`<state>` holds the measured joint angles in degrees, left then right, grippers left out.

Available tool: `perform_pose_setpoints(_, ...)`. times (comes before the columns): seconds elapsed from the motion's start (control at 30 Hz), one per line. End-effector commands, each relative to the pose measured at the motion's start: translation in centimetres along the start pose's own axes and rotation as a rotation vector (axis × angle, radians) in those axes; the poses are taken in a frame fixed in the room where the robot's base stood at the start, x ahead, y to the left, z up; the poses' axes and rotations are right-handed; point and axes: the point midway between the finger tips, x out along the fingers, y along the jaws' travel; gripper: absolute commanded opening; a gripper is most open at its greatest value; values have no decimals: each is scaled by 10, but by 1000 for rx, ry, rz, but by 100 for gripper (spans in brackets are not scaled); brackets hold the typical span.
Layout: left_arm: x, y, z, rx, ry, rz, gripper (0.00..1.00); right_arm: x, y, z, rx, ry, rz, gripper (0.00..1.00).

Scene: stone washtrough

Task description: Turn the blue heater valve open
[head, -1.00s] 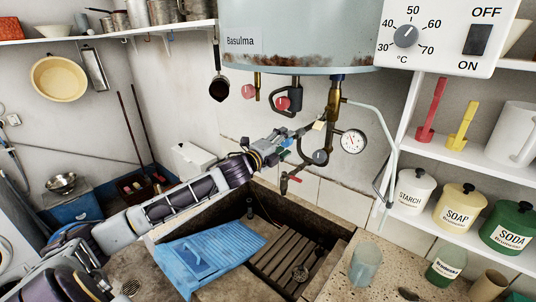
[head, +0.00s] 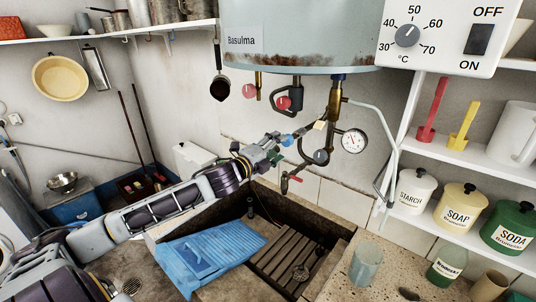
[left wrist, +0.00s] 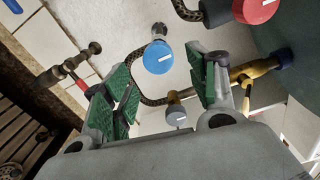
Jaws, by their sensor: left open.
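The blue heater valve (head: 287,140) is a small round knob on the pipework under the heater, just beyond my left gripper's tips in the head view. In the left wrist view the blue valve (left wrist: 158,57) has a white line on its face and appears between the two fingers, with clear gaps on both sides. My left gripper (head: 274,152) is open and empty. Its green-padded fingers (left wrist: 165,78) show apart in the wrist view, and no touch on the knob is visible. My right gripper is not in view.
Red knobs (head: 283,103), a pressure gauge (head: 354,141), a grey knob (head: 320,157) and a red-handled tap (head: 294,178) surround the valve. The heater tank (head: 300,45) hangs above. Below is the stone trough (head: 325,222) with a blue washboard (head: 205,255).

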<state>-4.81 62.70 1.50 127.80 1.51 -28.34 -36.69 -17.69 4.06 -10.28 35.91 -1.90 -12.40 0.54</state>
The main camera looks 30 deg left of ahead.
Motion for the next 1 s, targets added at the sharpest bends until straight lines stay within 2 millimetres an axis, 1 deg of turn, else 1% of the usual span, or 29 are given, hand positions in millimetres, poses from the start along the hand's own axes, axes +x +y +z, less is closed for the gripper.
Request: perform_pose_setpoints(1.0, -39, 0, -1, -1, 1, 1, 58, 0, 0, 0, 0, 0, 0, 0)
